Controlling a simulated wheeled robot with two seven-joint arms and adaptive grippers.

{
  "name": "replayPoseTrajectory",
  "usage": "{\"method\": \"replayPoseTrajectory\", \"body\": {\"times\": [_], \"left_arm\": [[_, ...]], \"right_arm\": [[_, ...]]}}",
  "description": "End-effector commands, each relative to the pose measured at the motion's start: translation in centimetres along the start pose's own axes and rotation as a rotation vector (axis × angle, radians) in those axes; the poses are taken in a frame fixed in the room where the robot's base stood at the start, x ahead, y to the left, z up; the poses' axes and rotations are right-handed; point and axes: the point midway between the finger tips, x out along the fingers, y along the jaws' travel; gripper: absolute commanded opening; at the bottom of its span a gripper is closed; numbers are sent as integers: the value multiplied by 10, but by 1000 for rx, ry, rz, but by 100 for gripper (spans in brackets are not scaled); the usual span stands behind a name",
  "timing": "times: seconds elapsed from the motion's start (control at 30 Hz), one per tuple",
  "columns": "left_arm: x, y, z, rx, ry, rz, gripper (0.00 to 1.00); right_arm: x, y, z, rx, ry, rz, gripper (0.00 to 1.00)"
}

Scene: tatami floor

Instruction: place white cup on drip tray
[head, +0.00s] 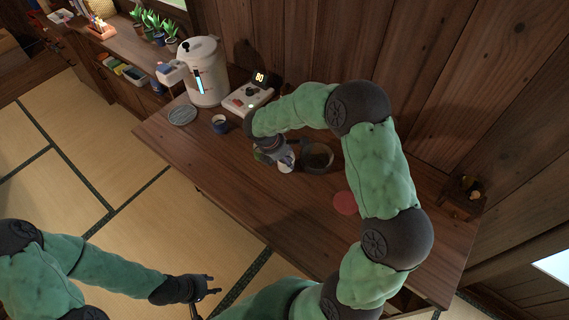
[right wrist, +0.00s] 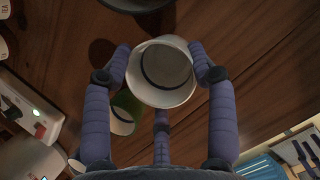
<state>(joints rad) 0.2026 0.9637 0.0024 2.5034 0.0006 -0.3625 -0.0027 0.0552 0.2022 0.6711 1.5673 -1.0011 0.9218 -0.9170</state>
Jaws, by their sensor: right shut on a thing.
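The white cup (right wrist: 165,72) is between the fingers of my right gripper (right wrist: 163,75) in the right wrist view, its opening facing the camera. In the head view the white cup (head: 287,163) shows beside my right gripper (head: 275,153), over the wooden table; whether it touches the table is unclear. The drip tray (head: 182,115), a round grey disc, lies at the table's left end in front of the white water dispenser (head: 202,72). It looks empty. My left gripper (head: 208,291) is open and empty, low over the floor in front of the table.
A green cup (right wrist: 124,112) stands close beside the held cup. A dark bowl (head: 318,158) is right of it. A small dark-and-white cup (head: 219,124) stands near the drip tray. A device with a display (head: 247,97) is behind. A red disc (head: 345,203) lies right; the table front is clear.

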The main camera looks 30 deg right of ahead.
Motion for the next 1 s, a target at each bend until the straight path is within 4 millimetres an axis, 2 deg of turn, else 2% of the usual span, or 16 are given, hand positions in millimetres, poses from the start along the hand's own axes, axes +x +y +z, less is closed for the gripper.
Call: {"method": "replayPoseTrajectory", "body": {"times": [0.1,0.2,0.57,0.6,0.67,1.0], "left_arm": [[10,-4,0,0,0,0,40],[13,-5,0,0,0,0,40],[14,-5,0,0,0,0,40],[14,-5,0,0,0,0,40],[13,-5,0,0,0,0,40],[13,-5,0,0,0,0,40]], "right_arm": [[21,-2,-9,-1,1,-4,23],[29,-1,-12,0,1,-2,23],[30,-1,-13,0,1,-1,23],[30,-1,-13,0,1,-1,63],[30,-2,-13,0,1,-1,80],[30,-1,-13,0,1,-1,82]]}}
